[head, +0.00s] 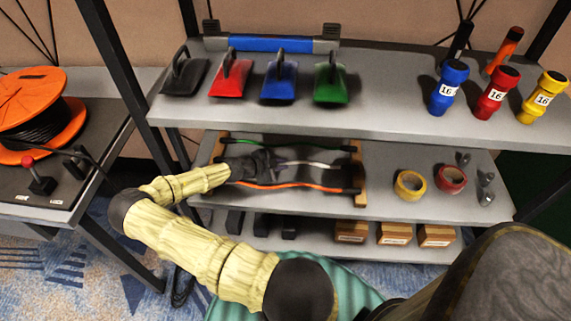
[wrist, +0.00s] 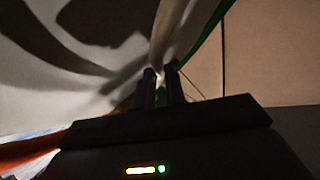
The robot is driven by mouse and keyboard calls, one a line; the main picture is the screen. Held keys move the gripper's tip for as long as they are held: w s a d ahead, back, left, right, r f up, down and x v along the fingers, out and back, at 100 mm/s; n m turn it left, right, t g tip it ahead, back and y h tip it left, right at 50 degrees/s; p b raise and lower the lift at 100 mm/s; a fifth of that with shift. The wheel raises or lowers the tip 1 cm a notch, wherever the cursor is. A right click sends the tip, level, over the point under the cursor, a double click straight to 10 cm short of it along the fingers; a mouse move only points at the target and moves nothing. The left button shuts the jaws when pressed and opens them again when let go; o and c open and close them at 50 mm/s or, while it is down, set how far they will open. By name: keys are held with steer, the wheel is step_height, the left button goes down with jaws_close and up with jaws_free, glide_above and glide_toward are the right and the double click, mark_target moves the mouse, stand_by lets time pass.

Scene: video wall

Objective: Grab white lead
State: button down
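The white lead (head: 312,164) is strung across a rack on the middle shelf, between the green lead (head: 262,142) and the orange lead (head: 290,186). My gripper (head: 275,164) is at the left part of the white lead and hides that stretch. In the wrist view the white lead (wrist: 172,42) runs down to the two dark fingertips (wrist: 161,82). The fingers are close together, with the lead in the narrow gap between them. The green lead (wrist: 208,30) passes to the right, outside the fingers. An orange strip (wrist: 28,150) shows at the lower left.
The upper shelf (head: 400,90) with coloured trowel-like tools and flashlights overhangs the rack. Yellow tape (head: 410,185) and red tape (head: 451,179) lie right of the rack's wooden end (head: 359,175). Small boxes (head: 394,233) stand below. A cable reel (head: 35,105) is at the left.

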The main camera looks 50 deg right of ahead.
steer(key=shift+r, duration=0.1)
stand_by(0.3)
step_height(320, 180, up, 10)
steer(key=p, duration=0.1)
steer(key=shift+p, duration=0.3)
